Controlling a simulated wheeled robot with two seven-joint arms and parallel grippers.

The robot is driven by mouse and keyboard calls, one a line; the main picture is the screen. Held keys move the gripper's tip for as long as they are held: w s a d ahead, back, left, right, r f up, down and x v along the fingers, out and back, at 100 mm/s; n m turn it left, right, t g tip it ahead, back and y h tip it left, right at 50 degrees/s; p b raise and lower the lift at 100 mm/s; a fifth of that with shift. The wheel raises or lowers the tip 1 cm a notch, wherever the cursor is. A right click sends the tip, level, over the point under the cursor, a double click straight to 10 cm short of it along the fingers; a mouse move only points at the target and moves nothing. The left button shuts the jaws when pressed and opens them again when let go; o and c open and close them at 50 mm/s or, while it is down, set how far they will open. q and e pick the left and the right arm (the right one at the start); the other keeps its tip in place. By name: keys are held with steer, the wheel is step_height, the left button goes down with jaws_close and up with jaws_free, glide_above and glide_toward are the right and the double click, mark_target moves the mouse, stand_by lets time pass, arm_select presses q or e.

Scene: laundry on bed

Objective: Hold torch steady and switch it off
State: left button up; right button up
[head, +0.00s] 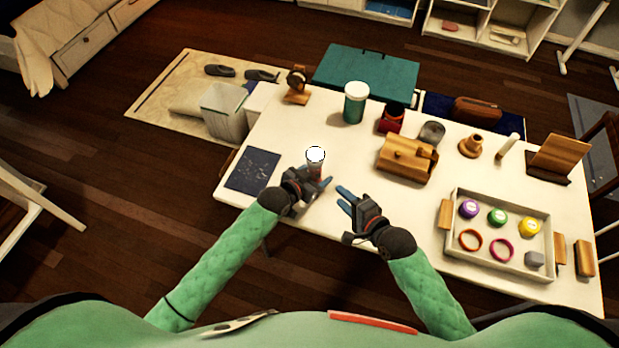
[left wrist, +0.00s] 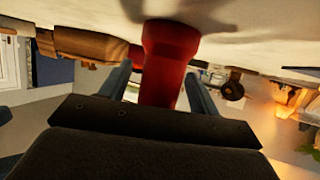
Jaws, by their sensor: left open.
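The torch (head: 315,168) stands upright on the white table in the head view, its round top bright white. In the left wrist view its red body (left wrist: 166,65) rises between my two fingers. My left gripper (head: 318,186) is open around the torch, with a gap at its left side in the wrist view. The gripper partly hides the lower torch in the head view. My right gripper (head: 344,197) is open and empty, a little to the right of the torch. I cannot make out the torch's switch.
A dark blue mat (head: 253,170) lies left of the torch. A green jar with a white lid (head: 356,103) stands behind it. A wooden holder (head: 406,158) and a tray (head: 447,250) with coloured pots and rings are to the right. The table around my right fingers is clear.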

arm_select(q)
steer(key=shift+w+d+f, duration=0.2)
steer(key=shift+w+d, duration=0.05)
steer(key=shift+w, duration=0.05)
steer(key=c, duration=1.2)
arm_select(e)
jaws_close()
stand_by(3.2)
